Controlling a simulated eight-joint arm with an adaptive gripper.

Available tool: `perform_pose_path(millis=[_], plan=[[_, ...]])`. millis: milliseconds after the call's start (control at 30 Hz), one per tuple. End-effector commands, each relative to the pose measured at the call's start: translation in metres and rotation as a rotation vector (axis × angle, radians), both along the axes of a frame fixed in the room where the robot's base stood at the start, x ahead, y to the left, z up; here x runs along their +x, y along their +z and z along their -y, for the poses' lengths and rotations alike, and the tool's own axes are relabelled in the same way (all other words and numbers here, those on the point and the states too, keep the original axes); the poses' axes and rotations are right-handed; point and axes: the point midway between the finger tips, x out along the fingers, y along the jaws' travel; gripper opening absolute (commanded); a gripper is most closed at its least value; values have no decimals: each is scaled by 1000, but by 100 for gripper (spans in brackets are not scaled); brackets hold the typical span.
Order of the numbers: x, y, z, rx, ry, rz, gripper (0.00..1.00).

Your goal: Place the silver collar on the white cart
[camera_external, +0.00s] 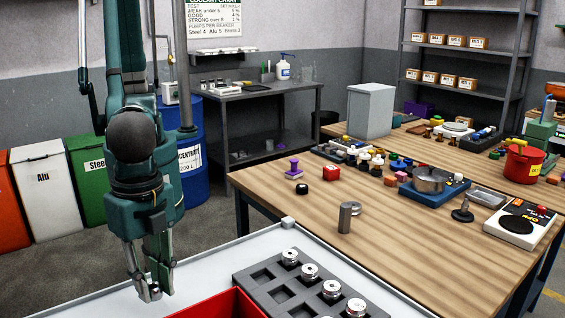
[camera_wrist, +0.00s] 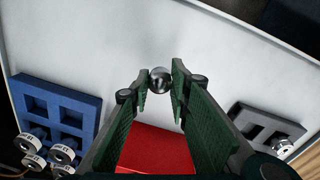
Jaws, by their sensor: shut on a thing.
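My gripper (camera_external: 150,292) hangs low over the white cart (camera_external: 215,262) at its left part. In the wrist view my gripper (camera_wrist: 160,88) has its two green fingers shut on a small shiny round silver piece, seemingly the silver collar (camera_wrist: 160,78). In the external view the fingers mostly hide this piece. The white cart top (camera_wrist: 110,40) is bare beyond the fingertips in the wrist view. Whether the collar touches the cart top or is just above it, I cannot tell.
A red bin (camera_external: 222,306) stands on the cart beside my gripper, with a grey pocketed tray (camera_external: 262,277) holding several silver pieces to its right. The wrist view also shows a blue pocketed tray (camera_wrist: 56,97). A wooden table (camera_external: 290,215) stands behind.

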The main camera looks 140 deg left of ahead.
Motion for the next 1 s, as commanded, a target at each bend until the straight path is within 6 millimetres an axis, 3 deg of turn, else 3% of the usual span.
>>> perform_pose_path(millis=[400, 900, 933, 1000], plan=[[0, -34, 0, 0, 0, 0, 6], [0, -40, 0, 0, 0, 0, 6], [0, -40, 0, 0, 0, 0, 21], [0, -39, 0, 0, 0, 0, 30]])
